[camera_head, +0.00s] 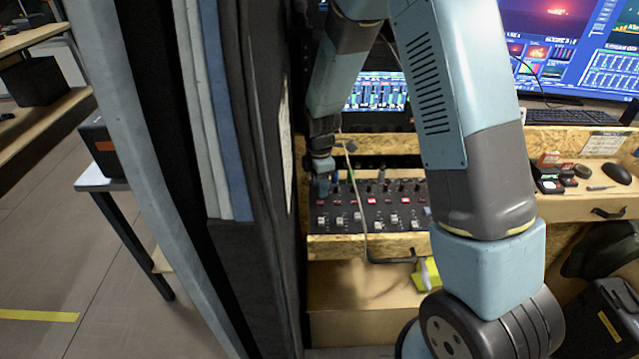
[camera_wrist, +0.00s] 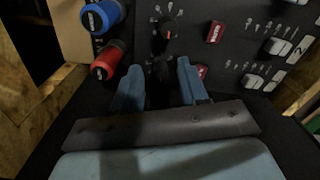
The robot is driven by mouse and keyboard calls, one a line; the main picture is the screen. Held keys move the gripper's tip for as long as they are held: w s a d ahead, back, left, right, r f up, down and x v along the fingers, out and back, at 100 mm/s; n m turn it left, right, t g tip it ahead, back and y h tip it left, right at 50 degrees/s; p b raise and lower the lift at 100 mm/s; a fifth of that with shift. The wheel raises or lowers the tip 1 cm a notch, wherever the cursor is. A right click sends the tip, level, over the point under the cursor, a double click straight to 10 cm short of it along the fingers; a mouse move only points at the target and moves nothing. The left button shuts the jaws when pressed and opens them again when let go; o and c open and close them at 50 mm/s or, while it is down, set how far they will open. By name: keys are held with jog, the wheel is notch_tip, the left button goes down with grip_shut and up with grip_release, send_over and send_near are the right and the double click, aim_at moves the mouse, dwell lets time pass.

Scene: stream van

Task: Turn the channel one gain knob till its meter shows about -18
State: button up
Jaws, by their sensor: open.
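The mixer (camera_head: 345,222) is a dark sloped panel with rows of knobs, red buttons and pale faders. My gripper (camera_head: 322,184) is at its upper left corner. In the wrist view my gripper (camera_wrist: 160,80) is open, its two blue fingers on either side of a dark knob (camera_wrist: 160,68); contact cannot be told. Another knob with a red pointer (camera_wrist: 169,30) is just beyond the fingers. No label shows which knob is channel one gain. A screen with level bars (camera_head: 374,93) stands behind the mixer; its numbers are too small to read.
Blue (camera_wrist: 101,17) and red (camera_wrist: 109,61) plugs stick out left of my fingers. Red buttons (camera_wrist: 215,32) and pale faders (camera_wrist: 278,46) lie to the right. A grey cable (camera_head: 360,210) hangs across the mixer. A dark partition (camera_head: 255,200) stands close on the left.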

grip_shut()
